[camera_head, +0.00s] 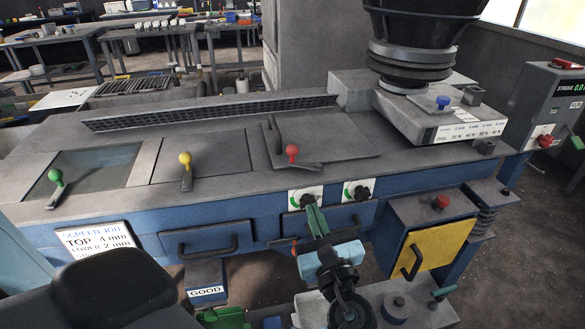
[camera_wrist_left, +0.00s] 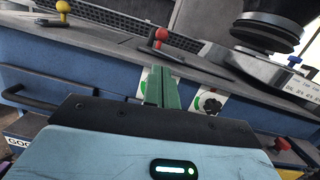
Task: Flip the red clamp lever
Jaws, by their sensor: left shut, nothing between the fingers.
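The red clamp lever (camera_head: 291,150) has a red ball knob on a short dark handle. It stands on a grey cover plate (camera_head: 345,146) on the machine's top; the knob also shows in the left wrist view (camera_wrist_left: 161,35). My left gripper (camera_head: 309,207) is in front of the machine, with its green fingers by the front panel, below and nearer than the red lever. The fingers are closed together with nothing between them and are apart from the knob, as the left wrist view (camera_wrist_left: 161,82) also shows. My right gripper is not in view.
A yellow lever (camera_head: 185,160) and a green lever (camera_head: 56,177) stand to the left. Two round dials, one black (camera_head: 361,191), sit on the front panel near my fingers. A drawer handle (camera_head: 207,246) sticks out at left. A black hopper (camera_head: 420,25) rises at right.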

